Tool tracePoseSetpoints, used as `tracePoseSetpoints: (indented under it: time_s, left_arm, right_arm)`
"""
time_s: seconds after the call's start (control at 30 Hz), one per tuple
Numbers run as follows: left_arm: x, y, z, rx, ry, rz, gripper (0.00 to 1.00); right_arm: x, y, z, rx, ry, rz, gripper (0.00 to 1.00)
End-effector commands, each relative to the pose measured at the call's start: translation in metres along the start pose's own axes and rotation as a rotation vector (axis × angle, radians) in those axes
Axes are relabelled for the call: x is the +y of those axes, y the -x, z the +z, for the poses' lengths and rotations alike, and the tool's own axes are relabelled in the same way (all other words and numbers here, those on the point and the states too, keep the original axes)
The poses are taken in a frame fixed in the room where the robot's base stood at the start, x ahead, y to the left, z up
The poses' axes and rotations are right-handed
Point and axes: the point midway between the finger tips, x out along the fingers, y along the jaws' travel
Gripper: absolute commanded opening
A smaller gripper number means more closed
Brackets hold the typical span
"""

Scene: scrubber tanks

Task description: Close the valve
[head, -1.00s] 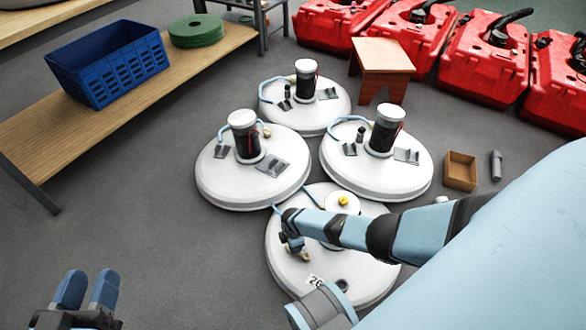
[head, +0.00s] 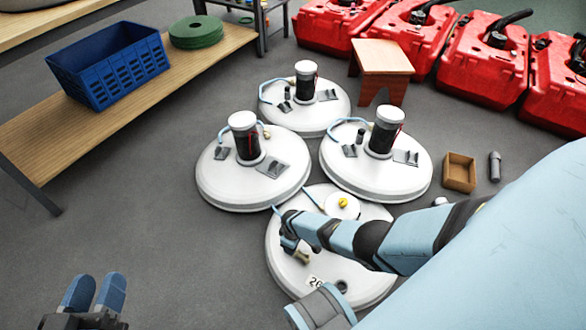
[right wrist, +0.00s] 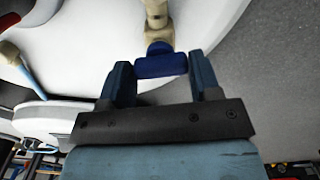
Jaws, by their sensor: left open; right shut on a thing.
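The valve is a tan fitting (right wrist: 157,14) with a blue handle (right wrist: 160,62) on the near white tank (head: 375,213), which carries a "26" label. In the head view the tan fitting (head: 302,257) shows beside my right gripper (head: 291,248), and the handle is mostly hidden there. In the right wrist view my right gripper (right wrist: 161,80) is shut on the blue handle, one finger at each end of it. My left gripper (head: 93,293) is open and empty above the floor at the bottom left.
Several more white tanks (head: 230,192) with dark cylinders stand behind. A wooden stool (head: 383,55), red containers (head: 485,60), a small brown box (head: 460,172) and a grey cylinder (head: 494,166) lie to the right. A bench (head: 110,105) holds a blue basket (head: 115,70). Floor at left is clear.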

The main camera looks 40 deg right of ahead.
Motion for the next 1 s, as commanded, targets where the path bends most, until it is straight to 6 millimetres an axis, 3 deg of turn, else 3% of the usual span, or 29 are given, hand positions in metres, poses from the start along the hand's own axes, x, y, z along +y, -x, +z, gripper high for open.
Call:
tracePoseSetpoints:
  time_s: [0.3,0.77,0.8,0.9,1.0]
  left_arm:
    - [0.0008,0.0021,0.0038,-0.012,0.006,0.001,0.43]
    - [-0.0003,0.0006,0.0008,-0.006,-0.003,0.003,0.43]
    - [-0.0003,0.0004,0.0005,-0.005,-0.004,0.003,0.43]
    - [-0.0004,0.0001,-0.0002,-0.004,-0.005,0.003,0.43]
    - [-0.0004,0.0001,-0.0004,-0.003,-0.005,0.003,0.43]
  right_arm:
    - [-0.0002,0.0005,-0.0017,0.004,-0.096,0.000,0.34]
    - [0.0000,0.0006,-0.0020,0.004,-0.109,0.000,0.34]
    - [0.0001,0.0006,-0.0020,0.004,-0.109,0.000,0.60]
    - [0.0001,0.0006,-0.0018,0.004,-0.109,0.000,0.83]
    - [0.0001,0.0004,-0.0013,0.003,-0.108,0.000,0.83]
